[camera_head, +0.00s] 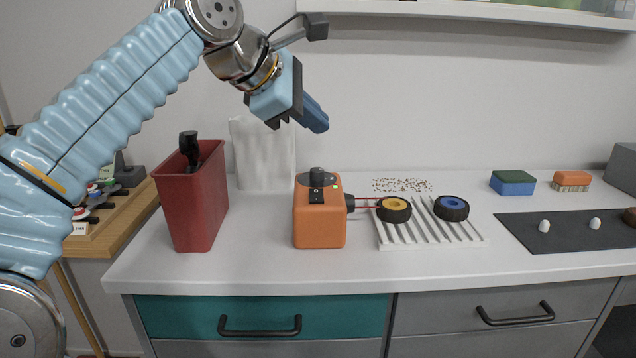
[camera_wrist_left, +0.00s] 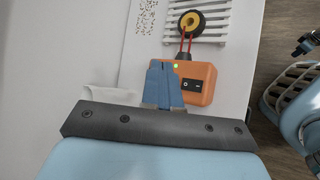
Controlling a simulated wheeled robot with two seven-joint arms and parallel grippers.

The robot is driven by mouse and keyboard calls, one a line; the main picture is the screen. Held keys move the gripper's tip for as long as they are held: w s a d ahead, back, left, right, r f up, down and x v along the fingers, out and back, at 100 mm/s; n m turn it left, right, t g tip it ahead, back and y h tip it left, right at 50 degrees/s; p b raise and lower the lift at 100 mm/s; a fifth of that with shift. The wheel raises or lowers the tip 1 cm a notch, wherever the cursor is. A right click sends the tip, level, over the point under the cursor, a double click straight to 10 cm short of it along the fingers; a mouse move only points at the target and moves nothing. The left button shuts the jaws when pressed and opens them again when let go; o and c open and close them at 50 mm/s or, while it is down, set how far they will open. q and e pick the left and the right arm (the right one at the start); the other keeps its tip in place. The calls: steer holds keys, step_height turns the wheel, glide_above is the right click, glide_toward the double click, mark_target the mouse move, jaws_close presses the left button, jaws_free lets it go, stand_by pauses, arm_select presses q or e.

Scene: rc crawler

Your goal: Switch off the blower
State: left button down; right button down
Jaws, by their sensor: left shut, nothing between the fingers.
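The blower is an orange box (camera_head: 319,227) on the white counter. Its black nozzle (camera_head: 350,203) points right, and red streamers (camera_head: 366,202) stretch straight out from it toward a wheel. In the left wrist view the blower (camera_wrist_left: 205,74) shows a black rocker switch (camera_wrist_left: 191,86) and a lit green lamp (camera_wrist_left: 175,66). My left gripper (camera_head: 318,122) is shut and empty, in the air above the blower and apart from it. Its blue fingers (camera_wrist_left: 163,84) cover part of the blower's side in the wrist view.
A red bin (camera_head: 190,213) stands left of the blower. A white rack (camera_head: 430,235) holds a yellow-hubbed wheel (camera_head: 394,209) and a blue-hubbed wheel (camera_head: 451,208) on its right. A shelf (camera_head: 480,12) hangs above. A sponge (camera_head: 513,183) and brush (camera_head: 572,180) lie further right.

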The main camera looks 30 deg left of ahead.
arm_select(q)
steer(key=b, duration=0.2)
glide_above(314, 194)
step_height(314, 194, down, 7)
steer(key=shift+s+f, duration=0.15)
steer(key=shift+f, duration=0.05)
steer(key=shift+f+b, duration=0.65)
steer(key=shift+f, duration=0.05)
stand_by(1.6)
steer(key=shift+f, duration=0.4)
steer(key=shift+f+b, duration=0.3)
steer(key=shift+b, duration=0.05)
stand_by(0.5)
steer(key=shift+r, duration=0.15)
steer(key=shift+r+p, duration=0.6)
steer(key=shift+p, duration=0.2)
